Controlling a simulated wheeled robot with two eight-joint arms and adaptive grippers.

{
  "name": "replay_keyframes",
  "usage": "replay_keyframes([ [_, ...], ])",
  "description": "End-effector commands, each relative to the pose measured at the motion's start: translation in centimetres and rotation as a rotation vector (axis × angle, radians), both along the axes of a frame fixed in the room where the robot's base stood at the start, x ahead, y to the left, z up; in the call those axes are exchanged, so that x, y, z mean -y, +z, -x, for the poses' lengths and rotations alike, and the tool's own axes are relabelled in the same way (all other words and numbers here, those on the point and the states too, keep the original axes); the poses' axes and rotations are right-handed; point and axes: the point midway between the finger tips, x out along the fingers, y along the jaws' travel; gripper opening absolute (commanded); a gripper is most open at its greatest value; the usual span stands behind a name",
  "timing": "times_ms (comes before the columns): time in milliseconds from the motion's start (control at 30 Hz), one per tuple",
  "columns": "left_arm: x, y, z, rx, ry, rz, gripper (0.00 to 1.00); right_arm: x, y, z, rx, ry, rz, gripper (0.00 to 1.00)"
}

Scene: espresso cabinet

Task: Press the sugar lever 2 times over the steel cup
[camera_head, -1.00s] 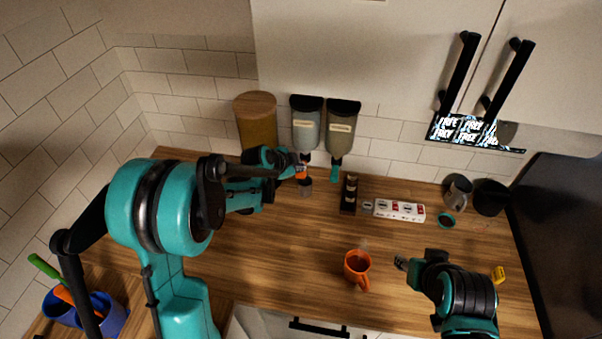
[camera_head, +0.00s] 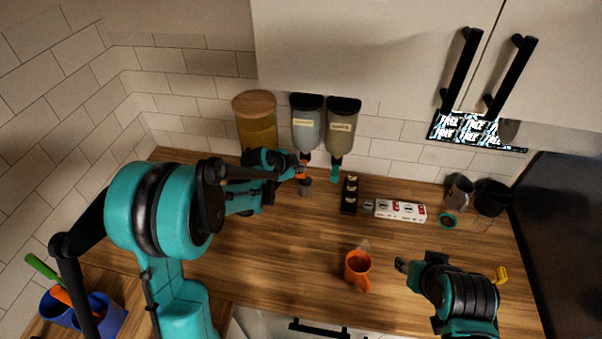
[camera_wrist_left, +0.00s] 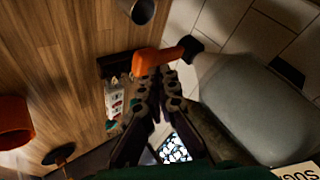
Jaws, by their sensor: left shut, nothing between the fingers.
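The sugar dispenser (camera_head: 307,128) hangs on the wall, with a pale grey body and a label; it fills the right of the left wrist view (camera_wrist_left: 245,105). Its orange lever (camera_wrist_left: 158,60) hangs from a black neck, and a little of it shows in the head view (camera_head: 302,175). The small steel cup (camera_head: 306,187) stands on the counter beneath; its rim shows at the top of the wrist view (camera_wrist_left: 139,10). My left gripper (camera_wrist_left: 158,80) is shut and empty, its fingertips at the lever; contact is unclear. My right gripper (camera_head: 402,265) is over the counter, jaw state unclear.
A second dispenser (camera_head: 341,130) with a teal lever (camera_head: 335,172) hangs close on the right. A wood-lidded jar (camera_head: 257,128) stands left. A black holder (camera_head: 350,195), power strip (camera_head: 400,210) and orange mug (camera_head: 357,268) are on the counter (camera_head: 270,250), whose middle is clear.

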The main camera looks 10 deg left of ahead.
Motion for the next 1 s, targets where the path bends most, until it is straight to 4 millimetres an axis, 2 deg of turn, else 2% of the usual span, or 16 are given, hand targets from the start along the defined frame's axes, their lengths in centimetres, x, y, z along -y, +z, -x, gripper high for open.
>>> replay_keyframes([
  [1000,0.0,-1.3,0.0,0.0,0.0,0.0,0.0,0.0,-1.2,0.0,0.0,0.0,0.0,0.4],
])
